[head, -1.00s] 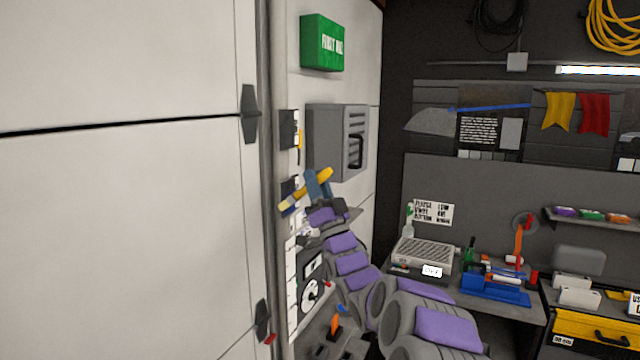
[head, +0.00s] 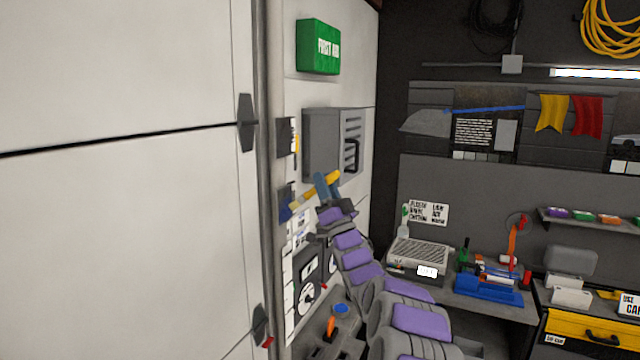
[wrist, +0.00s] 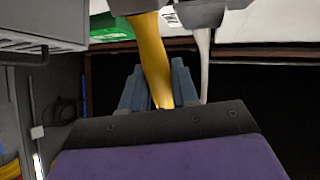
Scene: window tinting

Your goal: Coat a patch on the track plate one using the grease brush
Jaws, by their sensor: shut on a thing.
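My gripper (head: 327,186), with blue fingers, is in front of the pale wall strip beside the large white door. It is shut on a yellow-handled tool, which looks like the grease brush (head: 318,188). The brush slants down left to a blue end close to the wall strip; I cannot tell whether it touches. In the wrist view the yellow handle (wrist: 153,55) passes between the fingers (wrist: 157,88), and its far end is hidden behind a dark grey part. Dark plates (head: 286,137) are on the strip; I cannot tell which is track plate one.
A grey vented box (head: 322,145) and a green first aid box (head: 318,47) are on the wall nearby. A white door (head: 120,210) fills the left. At right, a workbench holds a blue tray (head: 490,288) and a grey grated unit (head: 420,253).

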